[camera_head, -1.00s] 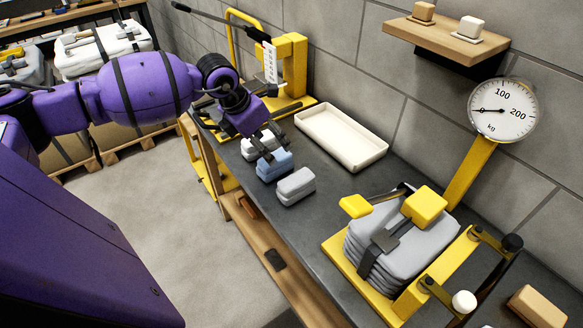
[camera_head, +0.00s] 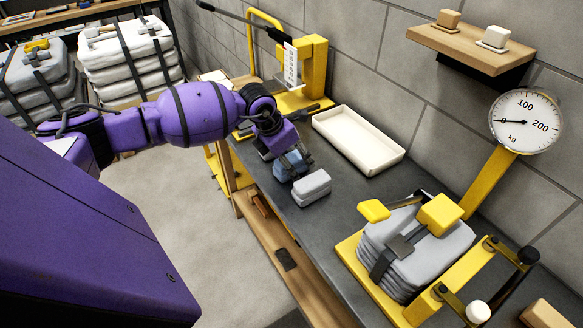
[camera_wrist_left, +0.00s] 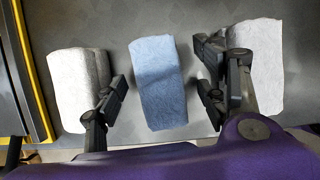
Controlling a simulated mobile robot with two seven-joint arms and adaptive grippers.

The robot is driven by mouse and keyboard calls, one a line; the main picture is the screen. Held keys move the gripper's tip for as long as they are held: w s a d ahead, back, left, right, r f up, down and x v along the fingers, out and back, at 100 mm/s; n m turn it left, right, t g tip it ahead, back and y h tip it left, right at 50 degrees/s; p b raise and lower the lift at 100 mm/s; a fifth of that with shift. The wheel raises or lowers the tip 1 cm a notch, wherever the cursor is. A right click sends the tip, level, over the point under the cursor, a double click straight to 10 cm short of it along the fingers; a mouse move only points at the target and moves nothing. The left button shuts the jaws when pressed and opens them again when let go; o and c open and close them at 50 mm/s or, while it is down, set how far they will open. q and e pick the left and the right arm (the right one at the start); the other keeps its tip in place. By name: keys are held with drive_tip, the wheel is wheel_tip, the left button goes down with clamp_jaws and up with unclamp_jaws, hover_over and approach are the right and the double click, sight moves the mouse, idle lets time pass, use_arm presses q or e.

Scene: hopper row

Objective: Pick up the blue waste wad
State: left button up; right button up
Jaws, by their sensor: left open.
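The blue waste wad (camera_head: 287,166) lies on the dark bench top, partly hidden by my left gripper in the head view. In the left wrist view the blue wad (camera_wrist_left: 158,82) shows whole, between a white wad (camera_wrist_left: 78,82) on the left and another pale wad (camera_wrist_left: 256,65) on the right. My left gripper (camera_head: 291,163) is open and empty, low over the blue wad. In the left wrist view its fingers (camera_wrist_left: 162,97) stand on either side of the blue wad, apart from it. The right finger covers part of the pale wad's edge. My right gripper is not in view.
A grey wad (camera_head: 312,187) lies close beside the blue one. An empty cream tray (camera_head: 358,142) sits behind. A yellow press with a strapped grey bale (camera_head: 415,252) and a dial scale (camera_head: 526,121) stand to the right. A yellow lever machine (camera_head: 314,65) stands behind left.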

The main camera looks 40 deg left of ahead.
use_arm(q)
drive_tip(key=shift+f, duration=0.25)
drive_tip(key=shift+c, duration=0.3)
drive_tip(key=c, duration=1.2)
